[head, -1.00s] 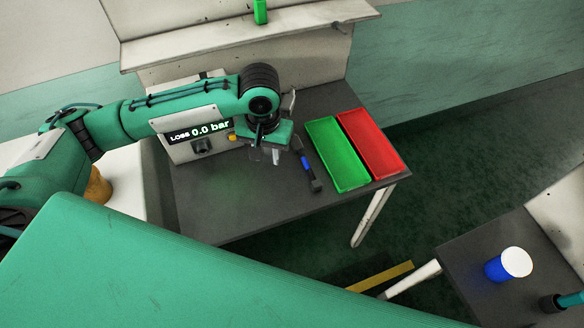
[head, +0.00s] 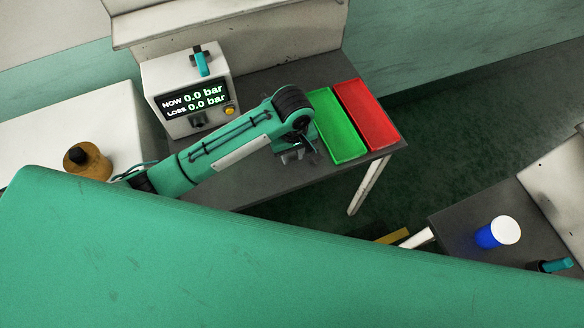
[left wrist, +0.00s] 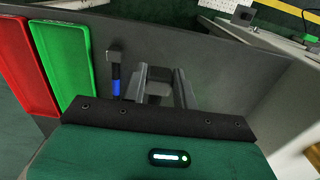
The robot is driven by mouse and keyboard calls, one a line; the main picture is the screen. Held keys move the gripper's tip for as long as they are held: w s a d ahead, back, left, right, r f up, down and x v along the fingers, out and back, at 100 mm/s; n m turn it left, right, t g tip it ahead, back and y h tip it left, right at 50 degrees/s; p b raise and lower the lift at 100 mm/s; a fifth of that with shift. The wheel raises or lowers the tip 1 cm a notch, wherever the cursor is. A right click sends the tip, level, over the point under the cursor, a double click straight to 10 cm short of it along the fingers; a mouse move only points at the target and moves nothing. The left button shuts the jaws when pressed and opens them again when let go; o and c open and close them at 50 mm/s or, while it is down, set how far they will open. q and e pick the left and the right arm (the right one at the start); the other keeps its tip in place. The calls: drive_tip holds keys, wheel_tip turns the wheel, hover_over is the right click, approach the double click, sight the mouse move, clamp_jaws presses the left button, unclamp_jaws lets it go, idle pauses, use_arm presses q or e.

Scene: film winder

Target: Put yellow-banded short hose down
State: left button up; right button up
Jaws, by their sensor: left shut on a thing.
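My left gripper (head: 290,155) is low over the front right part of the dark bench (head: 232,190), left of the green tray (head: 338,130). In the left wrist view its fingers (left wrist: 160,85) are close together around a dark grey piece (left wrist: 157,93), which fits the short hose. No yellow band shows on it, and I cannot tell whether it touches the bench. A blue-banded hose (left wrist: 115,82) lies beside the fingers, towards the trays in the left wrist view. My right gripper is not in view.
A red tray (head: 366,115) adjoins the green one. A gauge box (head: 180,75) reading 0.0 bar stands at the back left, with a teal-banded piece (head: 202,64) on top. A blue cup with a white top (head: 490,235) stands on another table at lower right.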

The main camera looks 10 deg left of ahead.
sight(292, 181)
use_arm(q)
wheel_tip(292, 181, down, 13)
drive_tip(key=shift+r+p, duration=0.15)
drive_tip(key=shift+p, duration=0.85)
drive_tip(key=o, duration=1.1)
wheel_tip(292, 181, up, 12)
drive_tip(key=shift+b, duration=1)
drive_tip(key=shift+s, duration=0.1)
